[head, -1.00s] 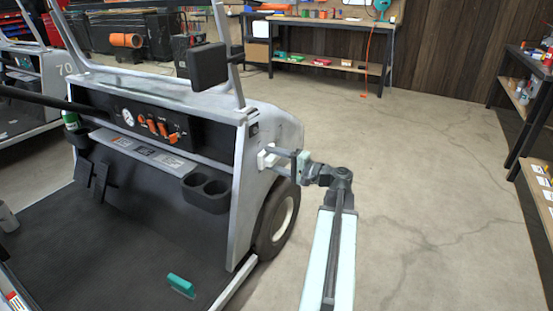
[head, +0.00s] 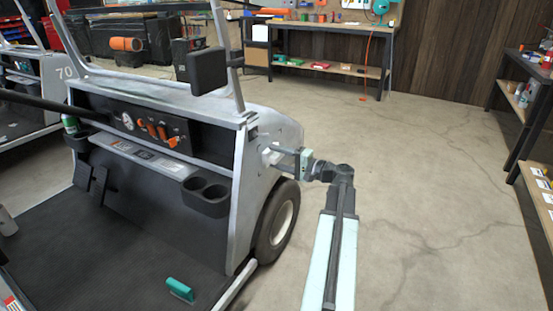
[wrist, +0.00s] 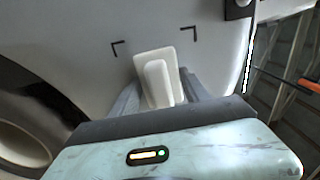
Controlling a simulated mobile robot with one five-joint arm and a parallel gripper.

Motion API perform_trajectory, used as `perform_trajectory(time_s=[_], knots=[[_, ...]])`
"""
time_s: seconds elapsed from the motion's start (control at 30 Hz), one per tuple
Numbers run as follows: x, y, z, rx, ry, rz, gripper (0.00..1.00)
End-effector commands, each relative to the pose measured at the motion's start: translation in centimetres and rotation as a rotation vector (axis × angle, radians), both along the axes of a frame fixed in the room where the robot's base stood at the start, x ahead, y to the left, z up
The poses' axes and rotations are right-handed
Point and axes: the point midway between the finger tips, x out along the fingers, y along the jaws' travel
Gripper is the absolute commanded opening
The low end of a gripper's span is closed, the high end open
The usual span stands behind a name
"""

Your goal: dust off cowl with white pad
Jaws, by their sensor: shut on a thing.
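The white pad (wrist: 160,80) is held between the fingers of my gripper (wrist: 162,100) in the wrist view. In the head view my gripper (head: 283,157) is at the right side of the cart's pale cowl (head: 287,123), above the front wheel. The pad faces the white side panel, which fills most of the wrist view (wrist: 70,50). Two dark corner marks (wrist: 118,48) are on that panel, just beyond the pad's far end. I cannot tell whether the pad touches the panel. In the head view the pad is mostly hidden.
The front wheel (head: 280,222) is just below my gripper. A black mirror (head: 207,70) stands above the dash, and cup holders (head: 205,195) are on its near side. A teal-handled brush (head: 180,289) lies on the cart floor. Concrete floor to the right is clear.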

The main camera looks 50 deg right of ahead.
Motion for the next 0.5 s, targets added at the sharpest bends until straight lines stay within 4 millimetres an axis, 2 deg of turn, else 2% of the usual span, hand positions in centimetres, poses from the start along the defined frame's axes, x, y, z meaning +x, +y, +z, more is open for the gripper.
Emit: perform_trajectory(time_s=[0.17, 0.5], knots=[[0.2, -0.5, 0.0, 0.000, 0.000, 0.000, 0.21], [1.3, -3.7, 0.0, 0.000, 0.000, 0.001, 0.21]])
